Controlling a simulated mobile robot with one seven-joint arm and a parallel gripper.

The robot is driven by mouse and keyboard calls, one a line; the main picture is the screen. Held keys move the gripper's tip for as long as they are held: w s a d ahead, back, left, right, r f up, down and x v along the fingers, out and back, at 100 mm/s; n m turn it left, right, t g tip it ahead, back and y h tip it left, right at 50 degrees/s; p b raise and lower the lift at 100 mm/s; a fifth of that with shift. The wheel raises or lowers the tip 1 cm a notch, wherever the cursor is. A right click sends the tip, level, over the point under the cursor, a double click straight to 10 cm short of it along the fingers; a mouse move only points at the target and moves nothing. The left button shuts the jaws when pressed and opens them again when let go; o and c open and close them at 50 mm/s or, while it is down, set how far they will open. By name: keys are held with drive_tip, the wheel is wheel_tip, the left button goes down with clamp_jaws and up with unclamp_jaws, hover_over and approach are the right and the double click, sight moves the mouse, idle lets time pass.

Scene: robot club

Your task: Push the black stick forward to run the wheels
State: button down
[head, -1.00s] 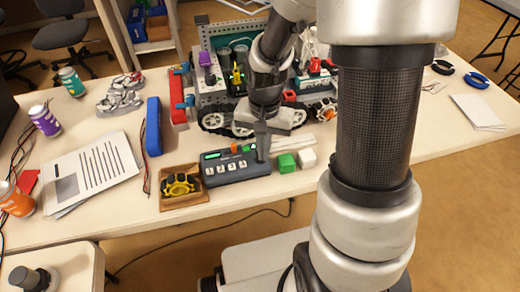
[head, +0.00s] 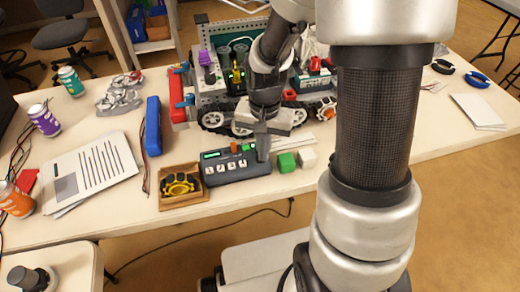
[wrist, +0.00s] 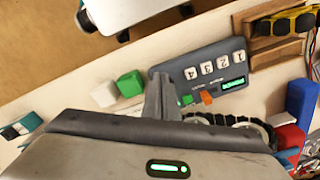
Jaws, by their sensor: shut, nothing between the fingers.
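The grey control box (head: 232,171) lies near the table's front edge, with a row of numbered white keys, a green display and small orange and green controls. It also shows upside down in the wrist view (wrist: 212,68). My gripper (head: 263,156) is shut and empty, pointing down at the box's right end. In the wrist view my fingertips (wrist: 159,76) are at that end of the box; contact cannot be told. I cannot make out the black stick; my fingers may hide it. The tracked robot with white wheels (head: 213,119) stands behind, partly covered by my arm.
A green block (head: 287,162) and a white block (head: 307,158) sit close to the right of my gripper. A brown tray (head: 182,201) with a yellow-and-black part is left of the box. A blue bar (head: 153,127) and papers (head: 92,170) lie further left.

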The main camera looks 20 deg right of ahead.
drive_tip(key=shift+f+b, duration=1.2)
drive_tip(key=shift+f, duration=0.5)
drive_tip(key=shift+w, duration=0.8)
drive_tip(key=shift+s, duration=0.15)
idle(1.5)
drive_tip(key=shift+s, duration=1.65)
drive_tip(key=shift+r, duration=0.1)
wheel_tip(320, 180, up, 7)
drive_tip(key=p, duration=0.6)
